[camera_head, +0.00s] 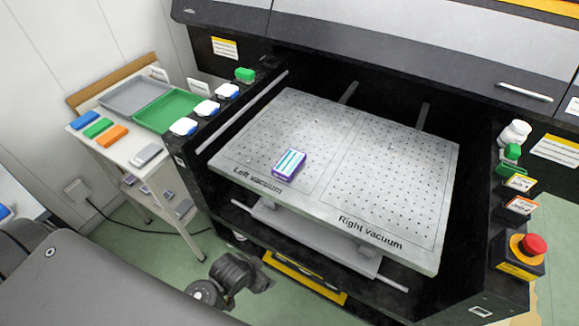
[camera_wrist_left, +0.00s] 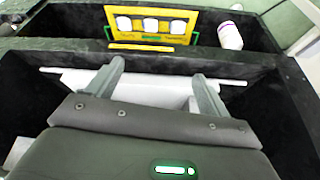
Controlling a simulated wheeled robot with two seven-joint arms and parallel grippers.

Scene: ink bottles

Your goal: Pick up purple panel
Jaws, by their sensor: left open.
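The purple panel (camera_head: 289,164) is a small block with a purple edge and a white and teal striped top. It lies flat on the perforated grey printer bed (camera_head: 390,150), on the half marked "Left vacuum". My left gripper shows in the left wrist view (camera_wrist_left: 158,75) with its two grey fingers spread apart and nothing between them. A dark part of my arm shows low in the head view, below the bed's front edge and apart from the panel. The panel cannot be made out in the left wrist view. My right gripper is not in view.
A side table on the left holds a grey tray (camera_head: 118,97), a green tray (camera_head: 172,108) and blue, green and orange blocks. A red emergency button (camera_head: 533,244) stands at the right. In the wrist view, a yellow-framed panel (camera_wrist_left: 192,17) and a white bottle (camera_wrist_left: 230,36) lie beyond the fingers.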

